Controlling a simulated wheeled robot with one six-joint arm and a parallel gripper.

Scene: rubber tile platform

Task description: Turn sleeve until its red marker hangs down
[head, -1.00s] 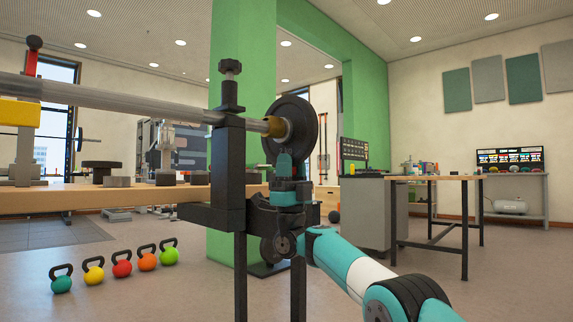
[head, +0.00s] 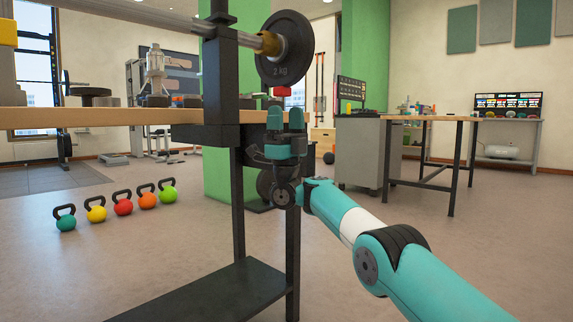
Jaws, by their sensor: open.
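The sleeve is the end of a horizontal steel bar, with a brass-coloured collar (head: 268,43) and a dark round plate (head: 285,48) marked 2 KG. A red marker (head: 283,92) shows just under the plate's lower edge, at the bottom. My gripper (head: 286,119) is below the plate and the red marker, with its two teal fingers pointing up. It is open, with a narrow gap between the fingers, and it holds nothing. A small space shows between the fingertips and the marker.
A black upright post (head: 220,80) carries the bar left of the plate. A wooden bench top (head: 100,121) and a low black shelf (head: 215,293) are beside it. Several kettlebells (head: 123,204) stand on the floor at left. Floor at right front is open.

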